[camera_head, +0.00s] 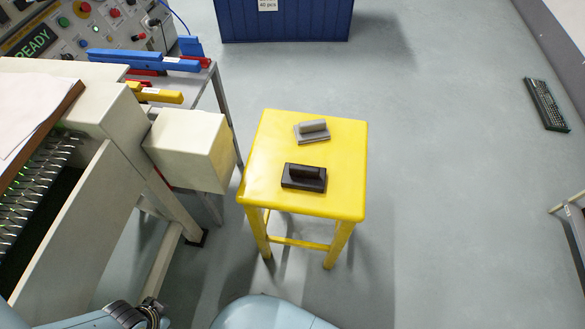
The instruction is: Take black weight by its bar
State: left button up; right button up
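The black weight (303,177) lies on the front half of a yellow stool (262,187). It has a flat dark base with a raised bar across its top. A similar grey weight (312,131) lies behind it on the same stool, apart from it. Part of my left arm shows at the bottom left edge, well short of the stool, but its fingertips cannot be made out. My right gripper is not in view. Nothing touches the black weight except the stool top.
A beige machine (185,148) with a box-like end stands close to the stool's left side. A metal table with blue bars (143,60) is behind it. A blue container (284,22) stands at the back. A keyboard (546,104) lies on the floor at right. Floor right of the stool is clear.

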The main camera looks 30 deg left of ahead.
aim_at(308, 178)
jog(key=i+l+u, duration=0.1)
jog(key=u, duration=0.25)
jog(key=i+l+u, duration=0.1)
jog(key=u, duration=0.3)
jog(key=i+l+u, duration=0.1)
jog(key=u, duration=0.25)
jog(key=l, duration=0.25)
